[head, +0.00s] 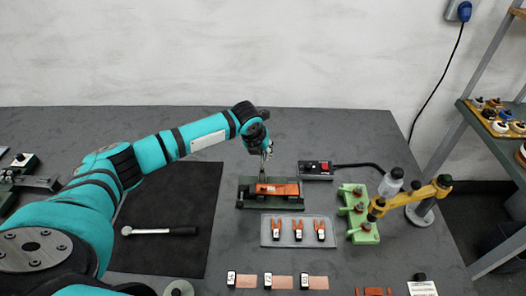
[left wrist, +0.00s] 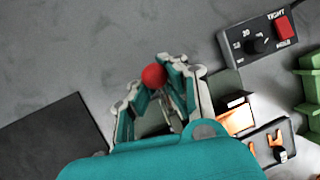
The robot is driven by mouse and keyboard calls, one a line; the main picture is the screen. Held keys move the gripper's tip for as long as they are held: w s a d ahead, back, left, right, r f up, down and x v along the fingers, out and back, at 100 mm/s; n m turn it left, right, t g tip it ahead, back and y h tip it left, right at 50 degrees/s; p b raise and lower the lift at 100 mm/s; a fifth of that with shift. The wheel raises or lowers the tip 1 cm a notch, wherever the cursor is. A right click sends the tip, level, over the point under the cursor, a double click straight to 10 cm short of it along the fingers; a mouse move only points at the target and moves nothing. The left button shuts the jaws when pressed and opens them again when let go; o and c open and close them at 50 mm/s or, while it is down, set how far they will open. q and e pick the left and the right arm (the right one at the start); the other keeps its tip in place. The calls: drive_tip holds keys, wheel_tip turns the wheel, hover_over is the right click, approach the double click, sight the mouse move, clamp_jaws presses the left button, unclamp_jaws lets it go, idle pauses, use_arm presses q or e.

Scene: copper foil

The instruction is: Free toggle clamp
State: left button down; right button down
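The toggle clamp belongs to a dark green fixture (head: 245,201) at mid-table, which carries a copper-orange piece (head: 278,189). The red ball knob (left wrist: 154,76) of the clamp's handle sits between the fingertips of my left gripper (head: 266,151) in the left wrist view. Both fingers of the gripper (left wrist: 151,77) seem to touch the knob's sides, so it looks shut on the handle. In the head view the gripper is above the back of the fixture and hides most of the clamp. My right gripper is not in view.
A black control box (head: 316,169) with a red switch stands right behind the fixture. A clear tray (head: 270,238) with several copper-tipped pieces lies in front. A green rack (head: 364,236) and yellow arm (head: 415,196) stand to the right. A torque wrench (head: 158,231) lies on a black mat (head: 190,190).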

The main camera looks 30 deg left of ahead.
use_arm(q)
drive_tip(key=shift+w+a+r, duration=0.1)
drive_tip(key=shift+r, duration=0.05)
drive_tip(key=shift+r+p, duration=0.1)
drive_tip(key=shift+p, duration=0.25)
drive_tip(key=shift+w+g+p, duration=0.15)
drive_tip(key=shift+g+p, duration=0.15)
drive_tip(key=shift+g, duration=0.2)
drive_tip(key=shift+w+a+f+h, duration=0.1)
drive_tip(key=shift+w+f+h, duration=0.05)
drive_tip(key=shift+f+h, duration=0.25)
drive_tip(key=shift+a+g, duration=0.1)
drive_tip(key=shift+g, duration=0.4)
drive_tip(key=shift+w, duration=0.1)
drive_tip(key=c, duration=1.3)
unclamp_jaws()
drive_tip(key=shift+f, duration=0.1)
